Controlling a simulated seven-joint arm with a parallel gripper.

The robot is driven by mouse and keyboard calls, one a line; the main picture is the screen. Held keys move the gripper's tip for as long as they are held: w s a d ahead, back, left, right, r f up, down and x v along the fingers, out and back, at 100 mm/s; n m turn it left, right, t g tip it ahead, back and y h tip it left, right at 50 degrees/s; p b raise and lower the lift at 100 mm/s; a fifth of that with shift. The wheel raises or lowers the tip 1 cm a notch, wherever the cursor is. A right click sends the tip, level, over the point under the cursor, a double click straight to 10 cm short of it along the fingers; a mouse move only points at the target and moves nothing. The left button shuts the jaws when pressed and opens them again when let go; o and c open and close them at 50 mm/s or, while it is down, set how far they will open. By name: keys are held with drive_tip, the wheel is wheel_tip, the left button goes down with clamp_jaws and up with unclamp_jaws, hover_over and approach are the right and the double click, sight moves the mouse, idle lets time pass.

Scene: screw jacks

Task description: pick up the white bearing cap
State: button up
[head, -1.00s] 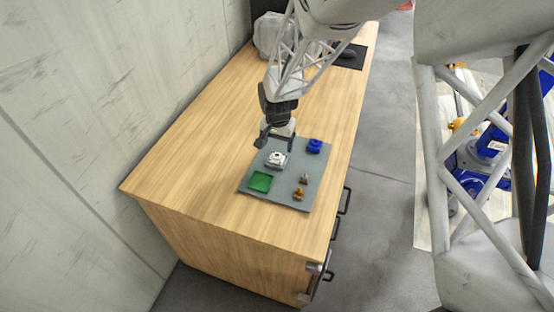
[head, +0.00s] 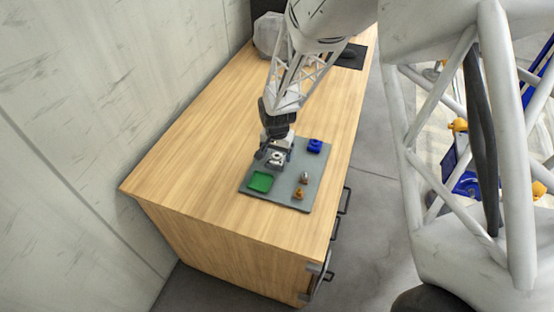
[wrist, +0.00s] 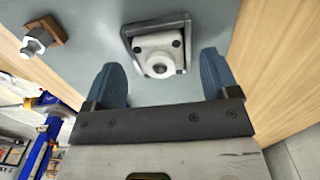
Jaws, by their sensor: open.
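The white bearing cap (wrist: 157,54) is a blocky white piece with a round boss and dark holes. In the head view the cap (head: 276,157) shows small and partly covered by my gripper (head: 272,154). In the wrist view my gripper (wrist: 160,64) is open, with one blue-grey finger to each side of the cap. Gaps show between fingers and cap, and nothing is held. I cannot tell the exact height of the fingertips over the mat.
The grey mat (head: 293,190) lies on the wooden cabinet top (head: 200,197). It also carries a green tray (head: 260,182), a blue part (head: 314,146), and small orange-brown and silver parts (head: 299,192) at the right. The wood left of the mat is clear.

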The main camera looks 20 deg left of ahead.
drive_tip(key=shift+f, duration=0.5)
drive_tip(key=shift+c, duration=0.5)
drive_tip(key=c, duration=1.2)
